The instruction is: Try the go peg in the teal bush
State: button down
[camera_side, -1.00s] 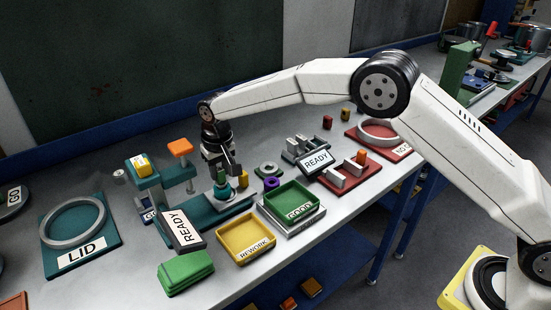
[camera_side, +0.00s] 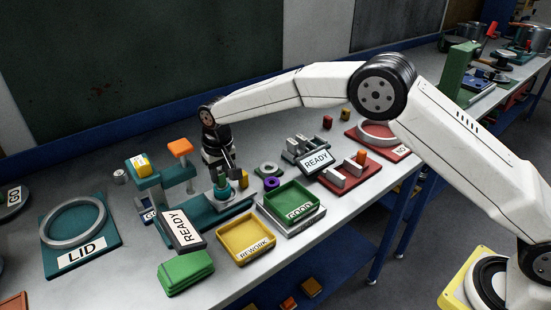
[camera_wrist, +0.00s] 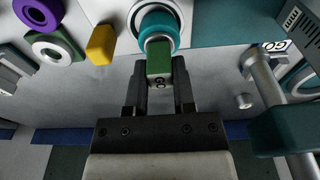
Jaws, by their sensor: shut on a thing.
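The teal bush (camera_side: 222,193) stands upright on a grey seat on the teal fixture base in the side view. In the wrist view the teal bush (camera_wrist: 158,22) is at top centre. My gripper (camera_wrist: 158,88) is shut on the green go peg (camera_wrist: 158,62), marked GO. The peg's metal end meets the near side of the bush in that view; I cannot tell whether it is in the bore. In the side view my gripper (camera_side: 232,172) is right at the bush and largely hides the peg.
A yellow piece (camera_side: 244,179), a purple ring (camera_side: 271,183) and a grey ring (camera_side: 268,169) stand close by on the right. The green GOOD tray (camera_side: 272,207) and yellow REWORK tray (camera_side: 226,244) are in front. A teal stand with an orange top (camera_side: 180,147) rises on the left.

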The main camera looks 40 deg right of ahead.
aim_at(222, 174)
jog(key=shift+f, duration=0.1)
jog(key=shift+c, duration=1.8)
grip_release()
jog(key=shift+s+r, duration=0.15)
jog(key=shift+r, duration=1.15)
jog(key=shift+s+r, duration=0.2)
jog(key=shift+r, duration=1.1)
jog(key=shift+s+r, duration=0.15)
jog(key=shift+r, duration=1.15)
jog(key=shift+d, duration=0.1)
jog(key=s+d, duration=1.1)
jog(key=d, duration=0.1)
jog(key=s+d+f, duration=0.2)
jog(key=s+d, duration=0.1)
jog(key=s, duration=0.6)
jog(key=s+d+f+t, duration=0.1)
jog(key=s+d, duration=0.3)
jog(key=s, duration=0.5)
jog(key=shift+s+d+f, duration=0.2)
jog(key=shift+s+f, duration=0.1)
jog(key=shift+f, duration=0.5)
